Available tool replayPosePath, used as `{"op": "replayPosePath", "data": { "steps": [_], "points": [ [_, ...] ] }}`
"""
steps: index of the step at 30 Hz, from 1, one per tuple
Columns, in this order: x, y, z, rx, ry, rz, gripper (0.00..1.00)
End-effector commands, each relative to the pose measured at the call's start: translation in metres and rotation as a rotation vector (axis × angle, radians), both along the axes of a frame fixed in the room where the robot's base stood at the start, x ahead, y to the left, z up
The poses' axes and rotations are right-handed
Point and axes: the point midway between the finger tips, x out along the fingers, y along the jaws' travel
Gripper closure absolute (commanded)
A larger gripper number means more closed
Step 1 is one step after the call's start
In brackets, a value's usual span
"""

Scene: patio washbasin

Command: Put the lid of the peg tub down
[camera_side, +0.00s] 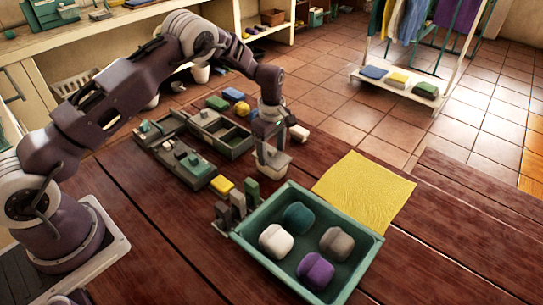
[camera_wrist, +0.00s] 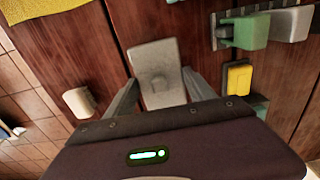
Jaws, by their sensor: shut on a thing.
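The peg tub (camera_side: 273,165) is a small pale grey-beige box on the dark wooden table, behind the green tray. My gripper (camera_side: 268,140) is directly above it, pointing down. In the wrist view a pale grey plate, the lid (camera_wrist: 153,62), lies between the two fingers of my gripper (camera_wrist: 160,88), which are shut on it near its lower end. The fingers and wrist hide part of the lid and tub. I cannot tell the lid's exact tilt or whether it touches the tub rim.
The green tray (camera_side: 252,251) holds several rounded blocks. A yellow cloth (camera_side: 365,190) lies at right. Upright grey and green blocks (camera_side: 238,204) stand near the tray. Divided boxes (camera_side: 219,132) stand behind left. A cream block (camera_wrist: 80,102) lies beside the tub. The right front table is bare.

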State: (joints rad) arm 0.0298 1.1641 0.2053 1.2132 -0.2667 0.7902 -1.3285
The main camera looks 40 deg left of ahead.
Motion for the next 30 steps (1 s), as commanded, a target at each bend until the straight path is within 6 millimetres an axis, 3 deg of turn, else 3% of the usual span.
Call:
{"op": "replayPosePath", "data": {
  "steps": [5,12,17,27,30],
  "points": [
    [0.001,0.0,0.006,0.0,-0.002,0.0,0.76],
    [0.001,0.0,0.064,0.001,-0.006,0.0,0.76],
    [-0.002,0.002,0.093,0.0,-0.002,0.01,0.76],
    [-0.072,0.047,0.105,-0.002,0.002,0.349,0.76],
    [-0.082,0.052,0.093,-0.001,0.003,0.392,0.76]
  ]
}}
